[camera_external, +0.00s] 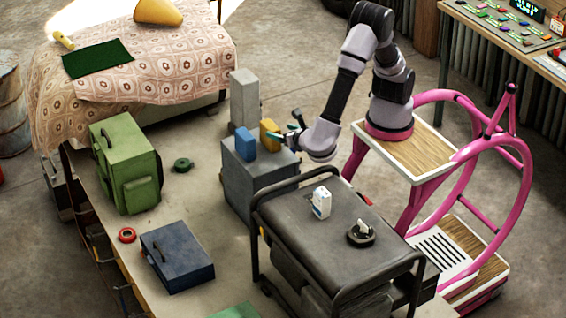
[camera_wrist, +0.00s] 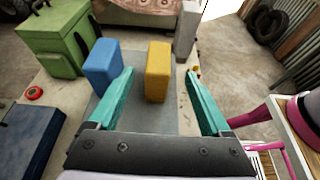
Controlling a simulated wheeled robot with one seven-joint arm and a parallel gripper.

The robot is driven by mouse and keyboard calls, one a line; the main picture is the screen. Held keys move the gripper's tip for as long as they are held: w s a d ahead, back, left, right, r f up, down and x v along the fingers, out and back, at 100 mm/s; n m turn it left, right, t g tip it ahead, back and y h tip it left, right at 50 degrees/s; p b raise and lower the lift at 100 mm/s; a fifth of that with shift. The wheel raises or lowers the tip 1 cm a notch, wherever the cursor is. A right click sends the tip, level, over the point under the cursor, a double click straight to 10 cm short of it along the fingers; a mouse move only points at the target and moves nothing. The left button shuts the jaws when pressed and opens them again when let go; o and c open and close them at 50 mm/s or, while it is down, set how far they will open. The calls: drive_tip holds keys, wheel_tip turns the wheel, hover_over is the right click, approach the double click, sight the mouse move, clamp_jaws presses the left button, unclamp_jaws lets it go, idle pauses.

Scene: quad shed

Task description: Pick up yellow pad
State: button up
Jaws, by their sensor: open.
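The yellow pad (camera_wrist: 158,72) is an upright block standing on a grey box (camera_wrist: 122,116). In the external view the yellow pad (camera_external: 270,134) stands on the same grey box (camera_external: 252,185), close to my gripper. A blue pad (camera_wrist: 102,67) stands on the box just left of it, with a gap between them. My gripper (camera_wrist: 160,88) has two teal fingers spread wide. In the wrist view the yellow pad lies between the fingers, a little beyond their tips. In the external view my gripper (camera_external: 292,128) is beside the pad and partly hides it.
A grey upright block (camera_external: 244,98) stands behind the box. A black cart (camera_external: 325,225) with a white bottle (camera_external: 321,201) is in front. A green case (camera_external: 126,165), a navy case (camera_external: 176,256) and red tape (camera_external: 127,235) lie on the bench to the left.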

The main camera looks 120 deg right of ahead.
sight(276, 130)
drive_tip(key=x, duration=0.5)
drive_tip(key=shift+d+f, duration=0.15)
drive_tip(key=x, duration=0.5)
drive_tip(key=shift+w+d, duration=0.15)
drive_tip(key=shift+d, duration=0.05)
clamp_jaws()
